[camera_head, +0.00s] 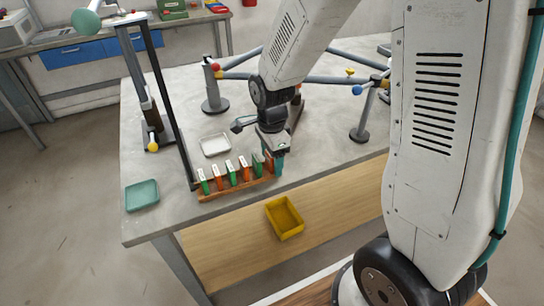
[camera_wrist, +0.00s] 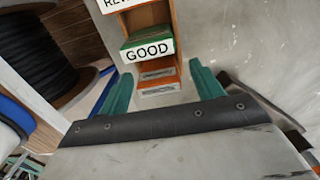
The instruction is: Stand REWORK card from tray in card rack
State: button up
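The card rack (camera_head: 236,188) stands along the front edge of the table, holding several green and orange cards upright in a row. In the wrist view, a green GOOD card (camera_wrist: 148,48) and part of an orange REWORK card (camera_wrist: 122,5) show. The white tray (camera_head: 214,145) behind the rack looks empty. My gripper (camera_head: 274,160) is low at the rack's right end. Its teal fingers (camera_wrist: 162,82) are apart, with clear gaps on both sides of an orange piece with a pale strip (camera_wrist: 158,88). I cannot tell whether that piece is a card or the rack.
A green tray (camera_head: 142,196) lies at the table's front left corner. A yellow bin (camera_head: 285,218) is at the front, below the tabletop. A dark upright post (camera_head: 172,115) rises by the rack's left end. Stands with coloured knobs (camera_head: 363,118) and rods are behind.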

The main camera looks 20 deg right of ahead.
jog(key=shift+r, duration=0.1)
notch_tip(320, 180, up, 8)
jog(key=shift+f, duration=0.2)
jog(key=shift+s+n, duration=0.45)
jog(key=shift+n, duration=0.65)
jog(key=s+d+r+n, duration=0.1)
jog(key=s+r+n, duration=0.5)
jog(key=s+n, duration=0.2)
jog(key=s+d+r+n+t, duration=0.1)
jog(key=s+d+r+n, duration=0.1)
jog(key=s+r+n, duration=0.5)
jog(key=shift+s+n, duration=0.4)
jog(key=shift+s, duration=2.65)
jog(key=shift+d, duration=0.1)
